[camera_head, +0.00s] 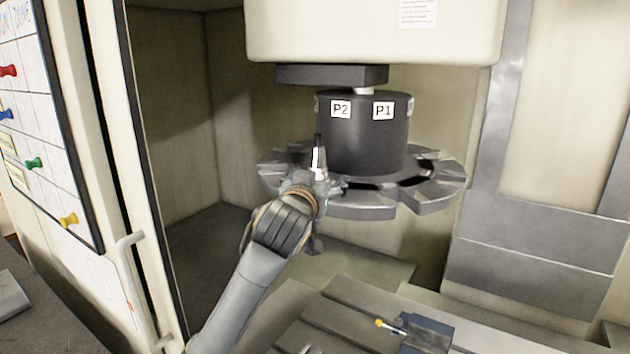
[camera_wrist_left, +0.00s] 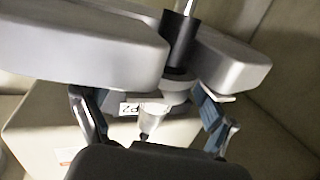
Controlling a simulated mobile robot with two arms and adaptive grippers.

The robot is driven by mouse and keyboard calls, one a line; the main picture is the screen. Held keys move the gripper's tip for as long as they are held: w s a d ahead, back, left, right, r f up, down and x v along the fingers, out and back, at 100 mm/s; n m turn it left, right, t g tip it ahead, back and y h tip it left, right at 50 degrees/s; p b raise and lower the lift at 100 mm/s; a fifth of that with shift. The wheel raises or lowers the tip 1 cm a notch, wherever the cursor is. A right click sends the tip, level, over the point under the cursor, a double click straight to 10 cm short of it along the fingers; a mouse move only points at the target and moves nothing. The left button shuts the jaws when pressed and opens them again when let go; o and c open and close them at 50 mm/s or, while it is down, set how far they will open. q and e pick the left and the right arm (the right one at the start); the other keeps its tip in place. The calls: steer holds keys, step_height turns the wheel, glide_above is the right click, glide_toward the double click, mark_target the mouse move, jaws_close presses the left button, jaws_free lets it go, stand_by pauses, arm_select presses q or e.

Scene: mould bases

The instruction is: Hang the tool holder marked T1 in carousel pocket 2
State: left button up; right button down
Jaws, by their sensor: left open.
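The carousel (camera_head: 432,205) is a grey disc of slotted arms below a dark hub with labels P2 (camera_head: 340,109) and P1 (camera_head: 383,111). A tool holder (camera_head: 318,160) with a pale cone stands upright at the carousel's front left, below the P2 label. In the left wrist view the holder's black body (camera_wrist_left: 179,42) is between two carousel arms (camera_wrist_left: 90,45); its cone (camera_wrist_left: 152,121) shows below. My left gripper (camera_head: 318,186) is open, its fingers apart on either side of the holder in the wrist view. No T1 mark is legible. My right gripper is out of view.
The white machine head (camera_head: 370,35) hangs above the carousel. Below is a slotted table (camera_head: 350,310) with a dark block (camera_head: 425,333) and a yellow-tipped piece (camera_head: 380,323). A door with a handle (camera_head: 130,285) and a board with coloured pins (camera_head: 50,150) stand at left.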

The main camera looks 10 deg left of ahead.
arm_select(q)
steer(key=s+r, duration=0.1)
steer(key=s, duration=1.1)
steer(key=shift+a, duration=0.45)
